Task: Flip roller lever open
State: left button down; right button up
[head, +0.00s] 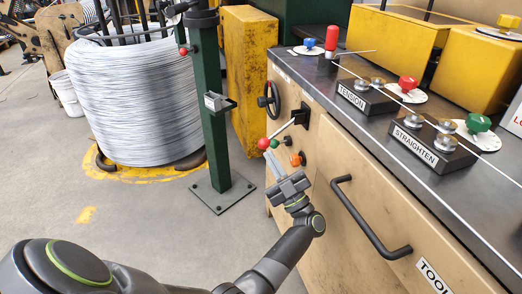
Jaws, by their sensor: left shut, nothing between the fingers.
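A lever with a red ball end (263,143) and a thin metal shaft sticks out to the left from a black bracket (301,115) on the machine's beige front. No label names it, so I cannot be sure it is the roller lever. My left gripper (270,165) points up, just below the red ball. Its fingers are shut with nothing between them. I cannot tell whether the fingertips touch the ball. My right gripper is not in view.
A black drawer handle (365,215) juts out at right. A green post (213,120) and a wire coil (135,100) stand left. Floor between post and machine is clear.

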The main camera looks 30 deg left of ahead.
pick_arm(q)
jog(key=d+f, duration=0.1)
jog(key=d, duration=0.2)
jog(key=d+f, duration=0.1)
jog(key=shift+s+d+f+b, duration=0.15)
jog(key=shift+d+f+b, duration=0.1)
jog(key=shift+f+b, duration=0.15)
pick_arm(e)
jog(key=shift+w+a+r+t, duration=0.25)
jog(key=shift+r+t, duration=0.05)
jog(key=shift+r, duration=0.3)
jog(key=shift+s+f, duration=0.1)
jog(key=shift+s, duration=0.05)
